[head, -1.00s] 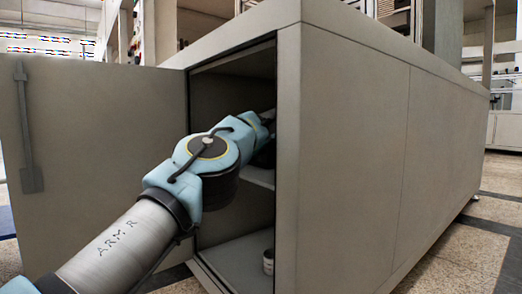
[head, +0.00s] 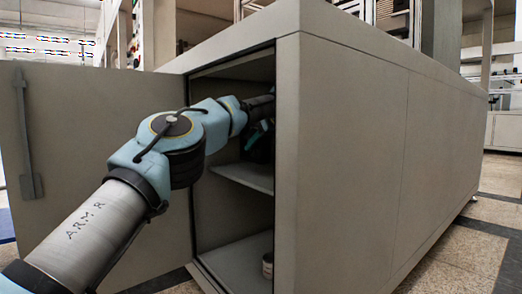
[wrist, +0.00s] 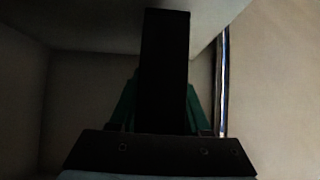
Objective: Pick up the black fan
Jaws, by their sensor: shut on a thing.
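The black fan (wrist: 164,60) shows in the wrist view as a dark upright block, seen nearly edge-on. The teal fingers of my gripper (wrist: 162,105) stand on either side of it and are shut on it. In the head view my gripper (head: 258,138) is inside the open cabinet, above the middle shelf. It is partly hidden by the cabinet's front edge and in shadow. I cannot make out the fan clearly there, nor its gap to the shelf.
The cabinet (head: 350,150) stands with its door (head: 100,140) swung open to the left. The middle shelf (head: 245,177) looks bare at its front. The wrist view shows walls close around.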

